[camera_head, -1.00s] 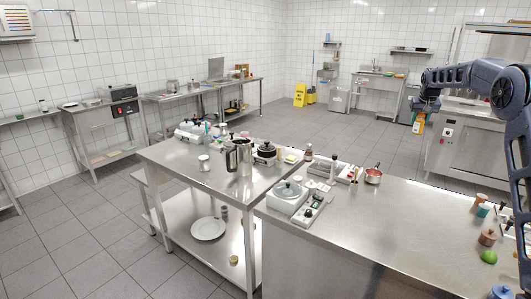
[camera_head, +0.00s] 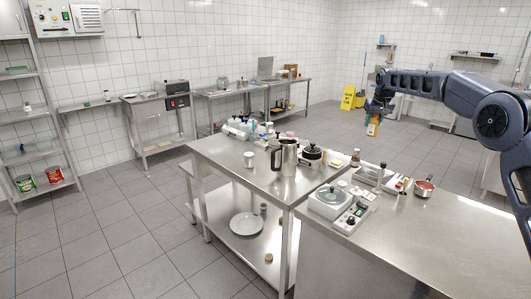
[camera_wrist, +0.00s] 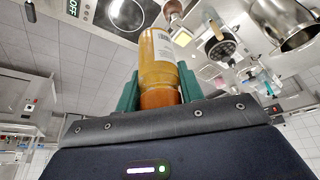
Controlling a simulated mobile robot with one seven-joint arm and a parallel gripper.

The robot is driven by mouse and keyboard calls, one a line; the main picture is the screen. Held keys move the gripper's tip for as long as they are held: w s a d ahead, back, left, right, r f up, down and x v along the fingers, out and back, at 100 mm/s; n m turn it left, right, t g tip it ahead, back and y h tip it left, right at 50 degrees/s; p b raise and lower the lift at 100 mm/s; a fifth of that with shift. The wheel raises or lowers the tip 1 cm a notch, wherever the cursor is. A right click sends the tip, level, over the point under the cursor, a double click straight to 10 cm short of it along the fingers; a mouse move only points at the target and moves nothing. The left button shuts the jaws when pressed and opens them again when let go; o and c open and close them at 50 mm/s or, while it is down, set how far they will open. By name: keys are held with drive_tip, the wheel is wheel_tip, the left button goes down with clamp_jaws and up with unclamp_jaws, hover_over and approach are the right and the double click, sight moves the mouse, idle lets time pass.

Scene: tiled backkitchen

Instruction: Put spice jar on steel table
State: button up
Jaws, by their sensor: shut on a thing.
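My gripper (camera_head: 374,112) is at the end of my raised arm, in the upper right of the head view. It is shut on a spice jar (camera_wrist: 157,52), which has an orange-yellow body, a pale label and an orange end between the green fingers. The jar (camera_head: 372,129) hangs below the gripper in the head view, in the air beyond the tables. A steel table (camera_head: 222,165) stands in the middle with a crowded top and a lower shelf. It is nearer than the gripper and to its left.
The table bears a steel pitcher (camera_head: 284,158), a black-lidded pot (camera_head: 312,153), a white cup (camera_head: 249,160) and bottles. A steel counter (camera_head: 435,235) adjoins on the right, with a scale (camera_head: 328,203) and a red pan (camera_head: 424,188). The table's front left top is clear.

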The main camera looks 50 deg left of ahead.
drive_tip(key=s+a+n+g+y, duration=0.1)
drive_tip(key=s+a+n, duration=0.1)
drive_tip(key=s+a, duration=0.95)
drive_tip(key=s+a+n, duration=0.2)
drive_tip(key=s+a, duration=0.7)
drive_tip(key=s, duration=0.5)
drive_tip(key=shift+g, duration=0.3)
wheel_tip(320, 180, down, 26)
drive_tip(key=shift+d+r, duration=0.1)
drive_tip(key=shift+r, duration=0.05)
drive_tip(key=o, duration=1.1)
drive_tip(key=v, duration=1.2)
drive_tip(key=shift+s, duration=0.1)
